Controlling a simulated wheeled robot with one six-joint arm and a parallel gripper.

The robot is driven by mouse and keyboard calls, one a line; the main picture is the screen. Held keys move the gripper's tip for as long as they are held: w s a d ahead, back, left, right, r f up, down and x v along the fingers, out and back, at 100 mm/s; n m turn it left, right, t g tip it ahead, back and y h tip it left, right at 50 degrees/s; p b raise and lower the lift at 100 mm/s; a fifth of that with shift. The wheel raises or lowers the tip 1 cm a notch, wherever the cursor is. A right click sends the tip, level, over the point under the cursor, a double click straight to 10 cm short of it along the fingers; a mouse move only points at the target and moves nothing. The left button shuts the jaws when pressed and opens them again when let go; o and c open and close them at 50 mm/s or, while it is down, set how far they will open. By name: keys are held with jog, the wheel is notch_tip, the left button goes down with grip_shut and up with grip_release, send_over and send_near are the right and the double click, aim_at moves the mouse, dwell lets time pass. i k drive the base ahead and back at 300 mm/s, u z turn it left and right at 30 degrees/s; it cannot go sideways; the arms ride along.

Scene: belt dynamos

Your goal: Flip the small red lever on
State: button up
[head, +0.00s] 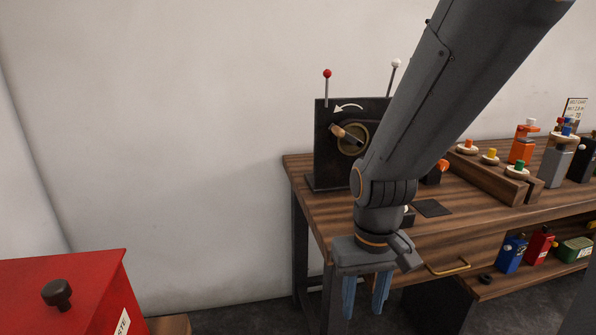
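A thin metal lever with a small red ball tip (327,74) stands upright at the top left of a black upright panel (325,145) on the wooden bench. I cannot tell from here whether this position is on or off. A similar rod with a white ball tip (396,63) leans slightly right at the panel's right, partly behind my arm. My gripper (366,296) points down in front of the bench's near edge, well below and right of the red lever. Its blue-grey fingers are apart with nothing visible between them.
The panel's front has a wooden-handled crank (347,133) and a white curved arrow. My arm hides its right side. The bench (320,212) carries a wooden rack (493,177) with coloured pieces. A red box (60,300) stands at lower left. The space left of the panel is clear.

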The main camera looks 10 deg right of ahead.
aim_at(327, 73)
jog(key=k, duration=1.25)
jog(key=z, duration=0.9)
jog(key=i, duration=1.25)
jog(key=u, duration=0.55)
jog(key=i, duration=0.35)
jog(key=u, duration=0.45)
